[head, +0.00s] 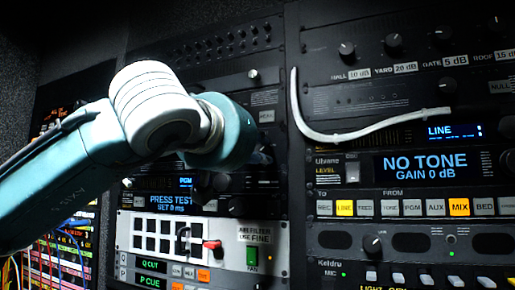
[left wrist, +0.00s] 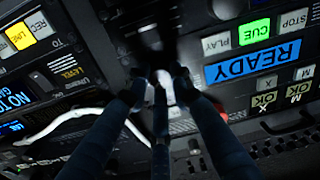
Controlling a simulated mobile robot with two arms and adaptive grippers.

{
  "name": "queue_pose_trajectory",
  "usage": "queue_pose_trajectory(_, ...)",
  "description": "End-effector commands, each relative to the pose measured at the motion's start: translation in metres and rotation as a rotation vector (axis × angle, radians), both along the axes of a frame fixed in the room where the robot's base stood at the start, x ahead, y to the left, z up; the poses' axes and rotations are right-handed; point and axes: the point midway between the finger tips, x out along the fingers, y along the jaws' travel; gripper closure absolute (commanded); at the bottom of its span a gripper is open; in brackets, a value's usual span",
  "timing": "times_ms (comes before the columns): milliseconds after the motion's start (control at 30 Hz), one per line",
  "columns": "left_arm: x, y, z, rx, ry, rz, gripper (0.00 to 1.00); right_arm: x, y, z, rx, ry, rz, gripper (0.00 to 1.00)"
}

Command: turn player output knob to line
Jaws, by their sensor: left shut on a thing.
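My left arm reaches in from the left in the head view, and my left gripper (head: 264,157) is at the rack front, mostly hidden behind the wrist. In the left wrist view the dark fingers of my left gripper (left wrist: 163,84) are shut around a small, pale knob (left wrist: 166,86), mostly covered by them. Its pointer and markings cannot be read. Beside it, the player's blue display (left wrist: 252,63) reads READY, near its PLAY, CUE and STOP buttons; CUE is lit green. My right gripper is not in view.
A white cable (head: 370,136) hangs across the right rack, close to the gripper; it also shows in the left wrist view (left wrist: 62,124). A NO TONE display (head: 425,164) sits right of the gripper. A white panel (head: 203,245) with a red lever (head: 212,245) is below.

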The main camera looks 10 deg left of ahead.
Motion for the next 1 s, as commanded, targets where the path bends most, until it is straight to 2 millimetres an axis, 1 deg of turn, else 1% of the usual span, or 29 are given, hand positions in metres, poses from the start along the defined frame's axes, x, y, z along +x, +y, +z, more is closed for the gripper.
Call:
queue_pose_trajectory(567,-0.0009,0.0010,0.0036,0.027,-0.014,0.001,1.00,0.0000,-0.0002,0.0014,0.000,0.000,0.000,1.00)
queue_pose_trajectory(600,-0.0009,0.0010,0.0037,0.027,-0.015,0.001,0.70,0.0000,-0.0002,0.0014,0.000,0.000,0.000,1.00)
queue_pose_trajectory(667,-0.0009,0.0011,0.0037,0.027,-0.014,0.001,0.59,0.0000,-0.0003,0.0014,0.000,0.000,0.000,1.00)
queue_pose_trajectory(867,-0.0006,0.0005,0.0024,0.028,-0.011,0.000,0.59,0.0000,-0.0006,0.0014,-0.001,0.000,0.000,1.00)
queue_pose_trajectory(1000,-0.0036,0.0006,0.0023,0.028,-0.011,-0.001,0.59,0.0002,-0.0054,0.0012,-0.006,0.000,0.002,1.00)
